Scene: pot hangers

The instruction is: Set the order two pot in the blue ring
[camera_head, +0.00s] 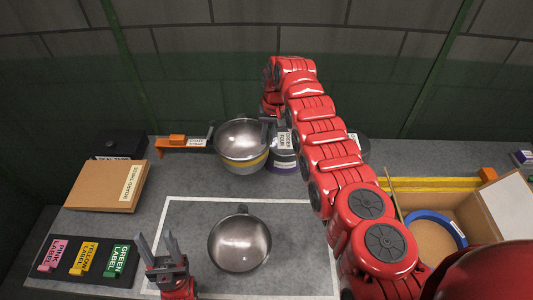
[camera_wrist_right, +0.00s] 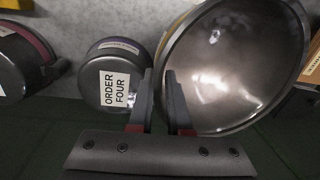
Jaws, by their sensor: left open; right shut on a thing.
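A steel pot with a yellow band (camera_head: 240,140) is at the back middle, its mouth facing up and towards the camera. My right gripper (camera_head: 269,122) is at its right edge, shut on it. In the right wrist view the pot's shiny inside (camera_wrist_right: 235,60) shows just right of the fingers (camera_wrist_right: 158,90). No order two label is visible. The blue ring (camera_head: 436,228) lies in the open cardboard box (camera_head: 400,212) at the right. My left gripper (camera_head: 160,252) is open and empty at the front left, left of a plain steel bowl-shaped pot (camera_head: 240,243).
An ORDER FOUR pot with a purple band (camera_head: 283,160) stands beside the held pot. An orange hanger (camera_head: 178,141) is to its left, yellow bars (camera_head: 430,184) to its right. A brown box (camera_head: 107,187) and label tray (camera_head: 80,262) are left.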

